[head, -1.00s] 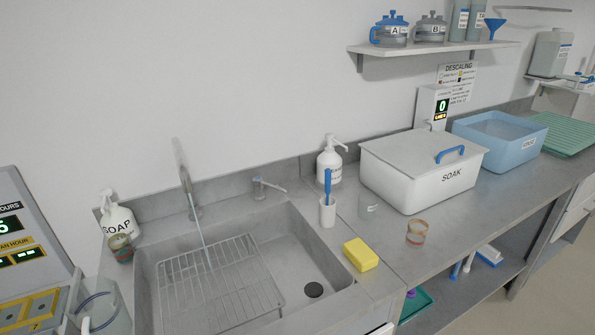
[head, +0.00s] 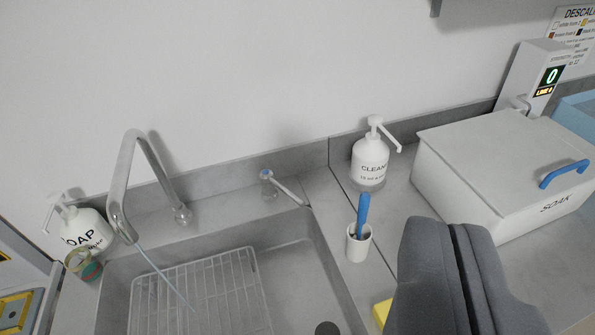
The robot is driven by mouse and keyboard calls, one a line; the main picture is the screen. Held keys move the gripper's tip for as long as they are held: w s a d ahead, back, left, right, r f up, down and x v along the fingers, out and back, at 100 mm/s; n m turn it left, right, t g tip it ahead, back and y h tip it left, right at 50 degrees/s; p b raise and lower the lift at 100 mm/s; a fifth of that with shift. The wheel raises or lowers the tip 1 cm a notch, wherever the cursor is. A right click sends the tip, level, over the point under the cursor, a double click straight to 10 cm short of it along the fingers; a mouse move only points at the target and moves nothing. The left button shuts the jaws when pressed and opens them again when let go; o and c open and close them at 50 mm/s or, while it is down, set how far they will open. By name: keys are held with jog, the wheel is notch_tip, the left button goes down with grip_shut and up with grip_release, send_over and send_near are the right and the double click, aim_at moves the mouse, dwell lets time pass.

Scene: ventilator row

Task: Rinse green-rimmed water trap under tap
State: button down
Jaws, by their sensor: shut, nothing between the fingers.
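A small clear cup with a greenish rim and a teal patch, likely the water trap (head: 83,264), stands at the sink's back left corner, in front of the soap bottle. The tap (head: 125,185) arches over the sink, and a thin stream (head: 165,275) runs from its spout onto the wire rack. The tap's blue-marked lever (head: 285,188) sits on the back ledge. My gripper (head: 453,228) is shut and empty at the lower right, well right of the cup and tap. It hides part of the counter and most of the yellow sponge.
The sink holds a wire rack (head: 200,295) and a dark drain (head: 327,328). A soap bottle (head: 85,228), a cleaner pump bottle (head: 370,160) and a brush in a white holder (head: 358,242) stand along the counter. The lidded SOAK box (head: 480,160) is behind my gripper.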

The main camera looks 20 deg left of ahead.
jog(key=shift+w+d, duration=0.1)
jog(key=shift+d, duration=0.15)
jog(key=m+g+h+p, duration=0.55)
jog(key=g+p, duration=0.25)
jog(key=p, duration=0.4)
send_over(282, 188)
jog(key=s+d, duration=0.2)
jog(key=s, duration=0.2)
notch_tip(282, 188, down, 30)
jog(key=f, duration=0.1)
jog(key=w+d+f+m+p, duration=0.1)
jog(key=w+d+f, duration=0.2)
jog(key=w+f, duration=0.3)
jog(key=shift+f+y+p, duration=0.35)
jog(key=shift+f+y, duration=0.1)
jog(key=shift+f, duration=0.35)
